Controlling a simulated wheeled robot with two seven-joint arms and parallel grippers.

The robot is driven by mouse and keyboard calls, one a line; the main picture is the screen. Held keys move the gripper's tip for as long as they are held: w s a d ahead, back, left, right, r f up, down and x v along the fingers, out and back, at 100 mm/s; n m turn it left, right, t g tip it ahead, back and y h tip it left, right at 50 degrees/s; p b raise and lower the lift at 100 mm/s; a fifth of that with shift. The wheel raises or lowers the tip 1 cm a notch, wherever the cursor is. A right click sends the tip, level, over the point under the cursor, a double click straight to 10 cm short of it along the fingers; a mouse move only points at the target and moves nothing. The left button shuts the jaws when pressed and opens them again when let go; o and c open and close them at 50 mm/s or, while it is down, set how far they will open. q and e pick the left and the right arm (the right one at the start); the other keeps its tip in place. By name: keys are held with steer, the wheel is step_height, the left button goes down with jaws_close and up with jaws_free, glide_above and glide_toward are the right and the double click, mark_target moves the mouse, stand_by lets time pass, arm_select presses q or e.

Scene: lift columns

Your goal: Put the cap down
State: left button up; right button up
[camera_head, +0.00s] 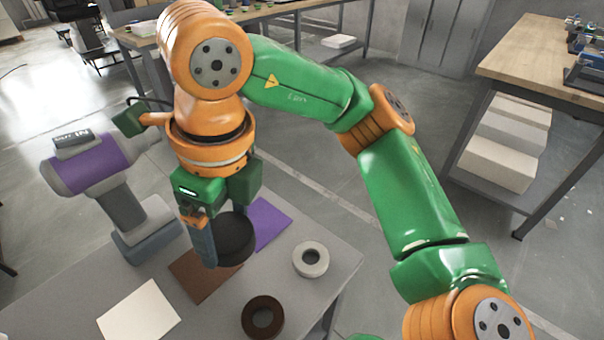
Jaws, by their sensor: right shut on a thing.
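My right gripper (208,238) points down over the grey table and is shut on a black round cap (236,240). The cap is just above or on the brown square (192,272); I cannot tell whether it touches. The gripper and cap hide part of that square. A purple square (269,222) lies behind the cap to the right, and a white square (139,315) lies at the front left. My left gripper is not in view.
A grey and purple power drill (88,172) stands on the grey table (330,258) left of the gripper. A pale ring (299,261) and a dark brown ring (250,322) lie to the right. A wooden workbench (530,55) stands at the far right.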

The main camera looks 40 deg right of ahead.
steer(key=w+d+f+p, duration=0.2)
steer(key=w+d+f, duration=0.2)
steer(key=w+d, duration=0.25)
glide_above(256, 221)
steer(key=f, duration=0.6)
steer(key=shift+s+d+f, duration=0.1)
steer(key=shift+s+d, duration=0.15)
steer(key=shift+d, duration=0.05)
step_height(256, 221, down, 3)
steer(key=shift+a+r+p, duration=0.1)
steer(key=shift+r+p, duration=0.1)
steer(key=shift+p, duration=0.3)
steer(key=shift+f, duration=0.1)
steer(key=shift+f+b, duration=0.2)
steer(key=shift+b, duration=0.1)
steer(key=o, duration=1.4)
steer(key=shift+r, duration=0.1)
steer(key=shift+c, duration=0.2)
